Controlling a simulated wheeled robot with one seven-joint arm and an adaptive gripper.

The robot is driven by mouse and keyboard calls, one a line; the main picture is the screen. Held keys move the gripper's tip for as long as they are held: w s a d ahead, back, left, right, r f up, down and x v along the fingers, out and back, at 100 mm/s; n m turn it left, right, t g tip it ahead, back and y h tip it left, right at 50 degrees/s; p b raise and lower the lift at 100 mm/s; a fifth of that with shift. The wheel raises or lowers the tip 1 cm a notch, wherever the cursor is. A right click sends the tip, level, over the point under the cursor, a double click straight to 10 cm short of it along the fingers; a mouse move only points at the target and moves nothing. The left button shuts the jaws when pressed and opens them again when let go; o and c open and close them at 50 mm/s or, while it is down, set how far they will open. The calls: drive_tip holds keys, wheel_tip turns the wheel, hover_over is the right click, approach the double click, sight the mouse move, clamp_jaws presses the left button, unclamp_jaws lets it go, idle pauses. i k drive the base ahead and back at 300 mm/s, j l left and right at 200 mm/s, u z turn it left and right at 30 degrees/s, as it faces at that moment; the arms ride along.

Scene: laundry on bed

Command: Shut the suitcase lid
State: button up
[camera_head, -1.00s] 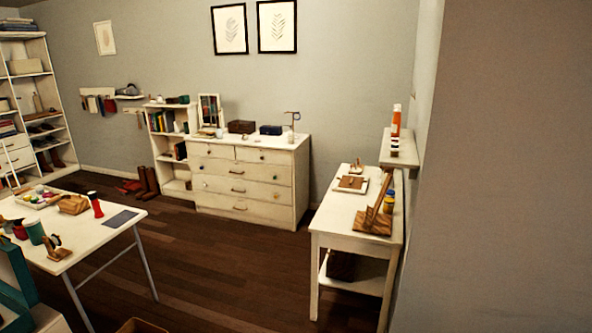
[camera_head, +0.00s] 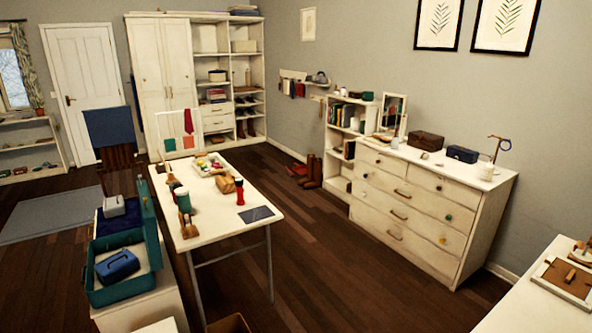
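An open teal suitcase (camera_head: 112,297) sits at the lower left on a white piece of furniture. Its lid (camera_head: 149,226) stands up on the right side, next to the white table. A blue bag-like item (camera_head: 117,266) lies inside the suitcase, and dark blue cloth shows behind it. My gripper is not in view.
A long white table (camera_head: 215,236) with bottles, a tray and small items stands just right of the suitcase. A white chest of drawers (camera_head: 425,220) stands against the right wall. The dark wooden floor (camera_head: 330,270) between them is mostly clear.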

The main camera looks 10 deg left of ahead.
sight(150, 224)
drive_tip(key=i+j+u, duration=0.1)
drive_tip(key=i+u, duration=0.75)
drive_tip(key=i, duration=0.2)
drive_tip(key=i+l+u, duration=0.7)
drive_tip(key=i+u, duration=0.15)
drive_tip(key=i+l+u, duration=0.85)
drive_tip(key=i+l, duration=0.15)
drive_tip(key=l, duration=0.2)
drive_tip(key=i+l, duration=0.15)
drive_tip(key=l, duration=0.2)
drive_tip(key=i+l+u, duration=0.1)
drive_tip(key=l, duration=0.25)
drive_tip(key=i, duration=0.05)
